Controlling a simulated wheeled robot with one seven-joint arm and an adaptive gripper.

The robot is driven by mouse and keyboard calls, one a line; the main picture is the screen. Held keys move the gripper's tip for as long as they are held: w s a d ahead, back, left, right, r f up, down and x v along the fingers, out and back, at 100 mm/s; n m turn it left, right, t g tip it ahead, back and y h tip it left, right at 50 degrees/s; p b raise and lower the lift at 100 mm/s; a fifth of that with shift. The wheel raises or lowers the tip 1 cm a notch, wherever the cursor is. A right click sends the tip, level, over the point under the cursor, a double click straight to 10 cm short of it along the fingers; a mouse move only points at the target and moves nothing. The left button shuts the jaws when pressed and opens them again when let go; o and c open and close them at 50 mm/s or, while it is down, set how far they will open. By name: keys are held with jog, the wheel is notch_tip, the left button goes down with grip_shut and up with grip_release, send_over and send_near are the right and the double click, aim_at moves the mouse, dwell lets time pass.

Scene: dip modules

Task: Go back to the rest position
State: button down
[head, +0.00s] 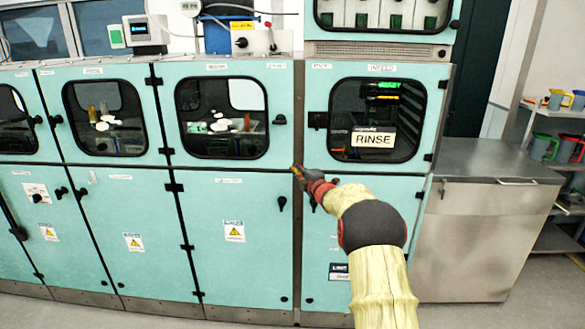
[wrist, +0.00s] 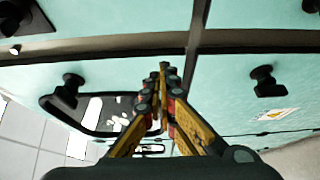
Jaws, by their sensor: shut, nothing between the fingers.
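My gripper (head: 297,170) is in front of the teal cabinet, near the post between two door columns. In the wrist view my gripper (wrist: 163,68) shows its yellow and black fingers together, with nothing between them. It points at the teal panels, and I cannot tell whether it touches them. My arm reaches in from the lower right of the head view. The door with the RINSE sign (head: 373,139) is shut, to the right of and above the gripper.
Teal cabinet doors with windows (head: 224,118) and black knobs fill the left and middle; those in view look shut. A black knob (wrist: 265,82) juts out near the fingers. A steel cabinet (head: 470,235) stands at right, beside a shelf with coloured jugs (head: 556,99). Grey floor shows in front.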

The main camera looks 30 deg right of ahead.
jog(key=s+d+p, duration=0.1)
jog(key=s+d, duration=0.3)
jog(key=s, duration=0.1)
jog(key=shift+s, duration=0.4)
jog(key=shift+d, duration=0.1)
